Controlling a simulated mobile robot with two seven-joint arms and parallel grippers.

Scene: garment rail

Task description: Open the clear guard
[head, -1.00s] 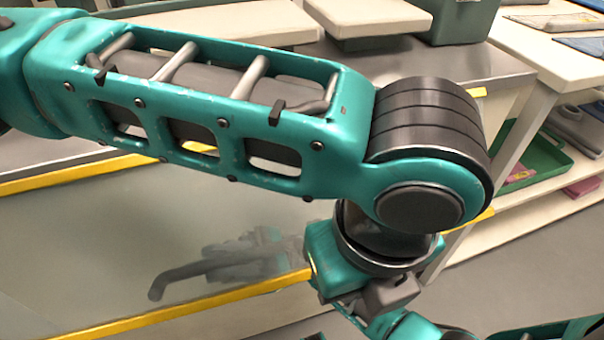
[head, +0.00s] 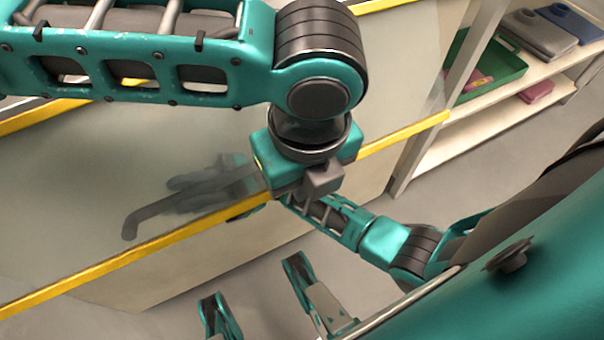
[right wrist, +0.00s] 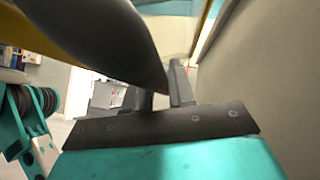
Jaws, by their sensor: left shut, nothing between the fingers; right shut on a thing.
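The clear guard (head: 90,190) is a see-through panel with yellow strips along its upper and lower edges, slanting across the head view. A grey bar handle (head: 150,214) shows blurred through or against it near the lower strip. My right gripper (head: 198,186) is at this handle, seen dimly through the panel, and is shut on it. In the right wrist view a dark rounded bar (right wrist: 110,45) crosses in front of the fingers (right wrist: 165,88) and hides part of them. My left gripper (head: 322,178) is shut and empty, just beside the lower yellow strip.
A shelf unit (head: 480,130) at the upper right holds a green tray (head: 505,72), a pink item (head: 537,91) and folded grey and blue pieces. Grey floor (head: 270,285) is open below the guard. A pale wall surface (right wrist: 265,80) is close on the right in the right wrist view.

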